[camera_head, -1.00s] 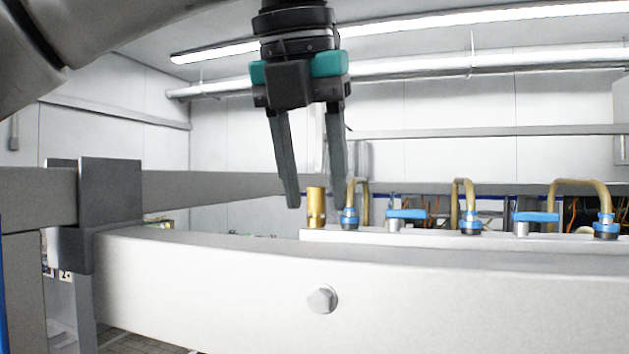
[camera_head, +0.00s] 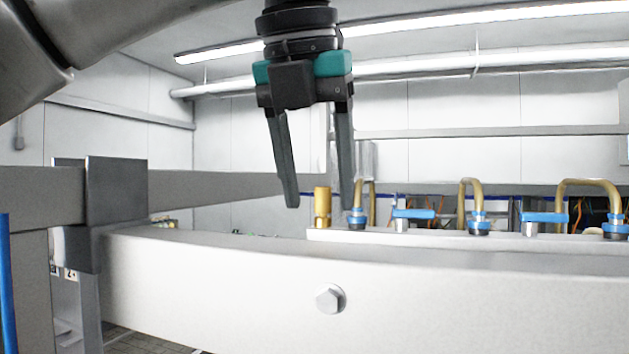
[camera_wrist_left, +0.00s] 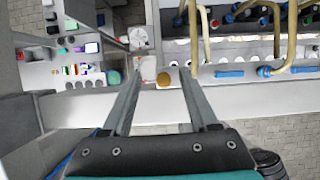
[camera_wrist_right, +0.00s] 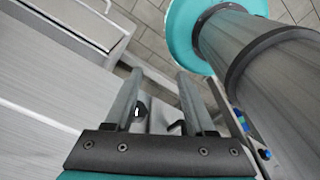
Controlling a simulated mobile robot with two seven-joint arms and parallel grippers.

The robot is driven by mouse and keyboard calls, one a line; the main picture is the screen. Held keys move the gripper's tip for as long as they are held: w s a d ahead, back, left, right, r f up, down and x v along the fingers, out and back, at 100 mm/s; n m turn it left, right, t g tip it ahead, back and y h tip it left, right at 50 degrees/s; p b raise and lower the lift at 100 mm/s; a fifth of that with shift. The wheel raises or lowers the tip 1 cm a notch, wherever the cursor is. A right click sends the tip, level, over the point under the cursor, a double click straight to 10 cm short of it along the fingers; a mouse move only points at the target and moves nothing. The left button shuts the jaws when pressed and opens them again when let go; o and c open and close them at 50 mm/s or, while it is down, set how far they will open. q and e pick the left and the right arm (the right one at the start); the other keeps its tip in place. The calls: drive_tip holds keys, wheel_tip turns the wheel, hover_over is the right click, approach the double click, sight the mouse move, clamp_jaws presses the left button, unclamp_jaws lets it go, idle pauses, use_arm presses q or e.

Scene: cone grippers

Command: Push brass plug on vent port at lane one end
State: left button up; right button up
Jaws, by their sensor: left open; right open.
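The brass plug (camera_head: 322,207) is a short upright gold cylinder at the left end of the pale manifold strip on the white beam. My left gripper (camera_head: 320,197) points down above the beam. It is open, and the plug's upper part appears between its fingertips. In the left wrist view the plug shows as a round gold top (camera_wrist_left: 163,79) between the two fingers, with a gap on each side. Whether the fingertips are level with it is hard to tell. A vent port under the plug is hidden. My right gripper (camera_wrist_right: 159,73) is open and empty, away from the plug.
The pale strip (camera_head: 430,238) carries blue-handled valves (camera_head: 413,214) and bent brass tubes (camera_head: 590,185) just right of the plug. A grey bracket (camera_head: 115,190) clamps the white beam (camera_head: 230,275) at left. Space left of the plug above the beam is free.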

use_arm(q)
drive_tip(key=shift+s+d+r, duration=0.1)
drive_tip(key=shift+d, duration=0.05)
drive_tip(key=shift+r+p, duration=1.7)
drive_tip(key=shift+r, duration=0.05)
drive_tip(key=shift+s+d+r+p, duration=0.1)
drive_tip(key=shift+d+r+p, duration=0.15)
drive_tip(key=shift+r+p, duration=0.15)
drive_tip(key=shift+r, duration=0.2)
drive_tip(key=shift+a+r, duration=0.1)
drive_tip(key=shift+a, duration=0.1)
